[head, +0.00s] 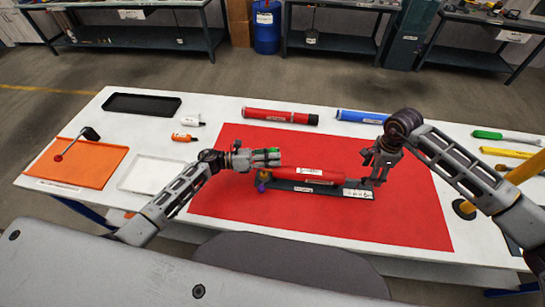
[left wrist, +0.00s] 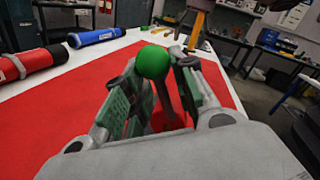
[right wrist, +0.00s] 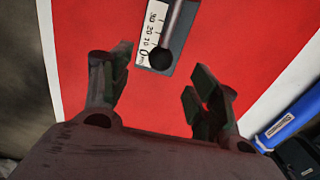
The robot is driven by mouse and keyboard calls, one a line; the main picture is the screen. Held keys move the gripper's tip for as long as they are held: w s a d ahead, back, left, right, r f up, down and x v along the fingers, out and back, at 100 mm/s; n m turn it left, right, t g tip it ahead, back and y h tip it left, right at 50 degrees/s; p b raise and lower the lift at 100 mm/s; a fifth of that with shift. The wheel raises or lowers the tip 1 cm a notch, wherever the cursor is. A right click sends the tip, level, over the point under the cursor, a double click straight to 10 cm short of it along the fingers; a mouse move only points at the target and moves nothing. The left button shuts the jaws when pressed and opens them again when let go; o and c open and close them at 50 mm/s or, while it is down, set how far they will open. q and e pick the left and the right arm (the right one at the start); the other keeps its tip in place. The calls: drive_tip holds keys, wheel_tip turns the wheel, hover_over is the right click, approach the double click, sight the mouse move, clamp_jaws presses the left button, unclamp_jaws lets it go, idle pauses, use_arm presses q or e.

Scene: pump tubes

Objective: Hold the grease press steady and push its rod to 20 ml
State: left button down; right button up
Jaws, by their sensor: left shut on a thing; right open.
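The red grease press (head: 312,173) lies on a dark base (head: 305,187) on the red mat. A white scale plate (head: 357,193) is at the base's right end. My left gripper (head: 274,157) is at the press's left end, shut on a dark stem with a green knob (left wrist: 153,62). My right gripper (head: 372,167) is open and empty at the right end. In the right wrist view, the grey rod's dark round end (right wrist: 160,58) lies ahead of the fingers, beside the scale's low-number end, apart from both fingers.
A red tube (head: 280,117) and a blue tube (head: 360,117) lie behind the mat. An orange tray (head: 85,165), a white tray (head: 152,174) and small bottles (head: 188,121) are at left. Tools (head: 508,137) lie at right. The red mat (head: 230,205) is otherwise clear.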

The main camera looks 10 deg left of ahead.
idle(0.3)
use_arm(q)
drive_tip(key=c, duration=1.1)
unclamp_jaws()
drive_tip(key=v, duration=1.2)
drive_tip(key=shift+s, duration=0.1)
